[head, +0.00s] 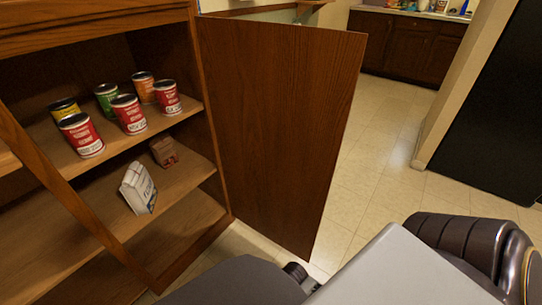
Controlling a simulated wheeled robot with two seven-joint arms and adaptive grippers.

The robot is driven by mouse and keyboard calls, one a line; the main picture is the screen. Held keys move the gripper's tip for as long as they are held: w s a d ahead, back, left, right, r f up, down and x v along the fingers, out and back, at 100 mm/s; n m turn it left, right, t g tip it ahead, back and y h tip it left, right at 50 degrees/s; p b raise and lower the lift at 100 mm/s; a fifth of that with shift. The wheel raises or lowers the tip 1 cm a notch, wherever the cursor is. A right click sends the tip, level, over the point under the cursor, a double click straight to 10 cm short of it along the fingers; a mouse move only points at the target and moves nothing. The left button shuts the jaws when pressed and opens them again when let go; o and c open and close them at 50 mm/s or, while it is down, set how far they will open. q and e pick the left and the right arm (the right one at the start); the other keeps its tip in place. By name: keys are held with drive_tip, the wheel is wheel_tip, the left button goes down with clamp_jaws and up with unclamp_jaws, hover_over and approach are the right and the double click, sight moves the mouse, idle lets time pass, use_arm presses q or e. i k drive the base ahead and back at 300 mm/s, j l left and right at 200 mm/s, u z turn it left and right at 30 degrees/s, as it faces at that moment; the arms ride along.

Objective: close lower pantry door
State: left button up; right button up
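The lower pantry door (275,115) is a dark wood panel. It stands wide open, swung out from the right side of the pantry cabinet (213,150), with its free edge toward the right. The cabinet interior is exposed. Neither of my grippers shows in the head view. Only dark and grey parts of my own body appear along the bottom edge, below and to the right of the door. I cannot tell whether any part of me touches the door.
Several cans, including a red can (82,135), stand on the upper shelf (115,148). A white box (138,188) and a small brown box (164,151) sit on the shelf below. Tiled floor (385,170) is clear right of the door. A black appliance (495,110) stands at far right.

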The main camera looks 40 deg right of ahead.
sight(281, 96)
drive_tip(key=l, duration=0.3)
drive_tip(key=l+z, duration=0.3)
drive_tip(key=l, duration=0.45)
drive_tip(key=l+u, duration=0.15)
drive_tip(key=l, duration=0.55)
drive_tip(key=l+u, duration=0.4)
drive_tip(key=l, duration=0.25)
drive_tip(key=l+u, duration=0.45)
drive_tip(key=l, duration=0.25)
drive_tip(key=k+l+u, duration=0.1)
drive_tip(key=l+u, duration=0.3)
drive_tip(key=l, duration=0.2)
